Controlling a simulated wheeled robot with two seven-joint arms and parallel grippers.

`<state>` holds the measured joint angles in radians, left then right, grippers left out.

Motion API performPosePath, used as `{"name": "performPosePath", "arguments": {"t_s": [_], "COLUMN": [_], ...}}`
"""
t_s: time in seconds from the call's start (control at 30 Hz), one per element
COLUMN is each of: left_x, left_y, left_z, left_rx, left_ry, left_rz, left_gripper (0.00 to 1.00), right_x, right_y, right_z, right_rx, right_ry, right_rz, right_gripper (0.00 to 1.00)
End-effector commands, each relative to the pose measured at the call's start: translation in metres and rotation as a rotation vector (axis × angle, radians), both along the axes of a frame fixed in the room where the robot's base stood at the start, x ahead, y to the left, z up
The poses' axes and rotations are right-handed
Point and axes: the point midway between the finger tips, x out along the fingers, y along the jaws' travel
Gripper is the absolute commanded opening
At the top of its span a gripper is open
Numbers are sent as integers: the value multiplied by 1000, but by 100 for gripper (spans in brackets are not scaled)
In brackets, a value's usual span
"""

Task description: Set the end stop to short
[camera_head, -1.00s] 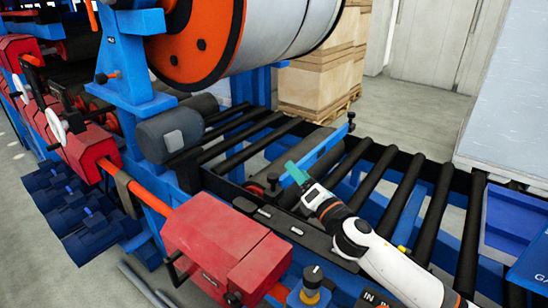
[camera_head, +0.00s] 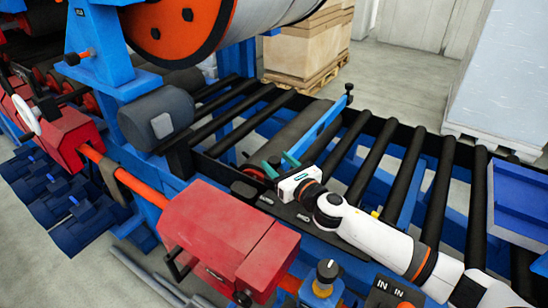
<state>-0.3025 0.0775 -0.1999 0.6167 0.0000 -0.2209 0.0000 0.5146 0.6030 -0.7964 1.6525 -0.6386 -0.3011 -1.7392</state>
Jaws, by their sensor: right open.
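A blue bar (camera_head: 318,129), which looks like the end stop, lies across the black roller conveyor (camera_head: 372,158). A dark knob stands on a short post at its far end. Its near end is close to my right gripper, and my gripper partly hides that area. My right gripper (camera_head: 279,163) has teal fingers spread apart and comes in from the lower right. Nothing shows between the fingers; I cannot tell whether they touch the bar. Small pale labels sit on the dark near rail (camera_head: 266,199), too small to read. My left gripper does not show.
A red box (camera_head: 215,232) stands in front of the rail, with a yellow-and-black knob (camera_head: 326,272) to its right. A grey motor (camera_head: 155,118) and a large orange-rimmed roll (camera_head: 190,25) are at left. A blue tray (camera_head: 518,200) is at right.

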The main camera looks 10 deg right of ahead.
Motion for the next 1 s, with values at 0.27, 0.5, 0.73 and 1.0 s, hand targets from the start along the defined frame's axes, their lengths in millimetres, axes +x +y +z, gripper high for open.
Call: {"name": "performPosePath", "arguments": {"t_s": [0.27, 0.5, 0.73, 1.0], "left_x": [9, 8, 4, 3], "left_y": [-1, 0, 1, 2], "left_z": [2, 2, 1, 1], "left_rx": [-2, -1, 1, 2], "left_ry": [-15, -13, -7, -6], "left_rz": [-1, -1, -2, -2], "left_gripper": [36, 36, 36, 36], "right_x": [20, 21, 21, 20], "right_y": [9, 9, 8, 7], "right_z": [-1, -1, -1, -1], "right_rx": [1, 1, 1, 1], "right_ry": [1, 1, 1, 1], "right_rz": [0, 0, 0, -1], "right_gripper": [52, 52, 18, 0]}}
